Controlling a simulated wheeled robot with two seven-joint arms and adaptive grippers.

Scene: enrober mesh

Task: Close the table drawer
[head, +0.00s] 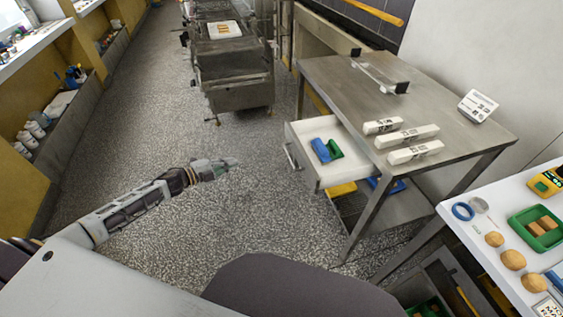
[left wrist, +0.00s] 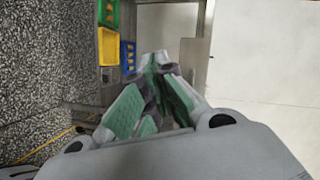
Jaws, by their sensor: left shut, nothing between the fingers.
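The table drawer (head: 310,168) is white inside and stands pulled open from the left side of the steel table (head: 420,92) in the head view. Its metal handle (head: 291,158) is on the front face, towards the left. A blue item (head: 320,150) and a green item (head: 335,149) lie inside the drawer. My left gripper (head: 232,162) is shut and empty, to the left of the drawer and apart from its handle. In the left wrist view its fingertips (left wrist: 160,58) meet. My right gripper is not in view.
A white table (head: 510,240) with food items is at the right. Speckled floor left of the drawer is clear.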

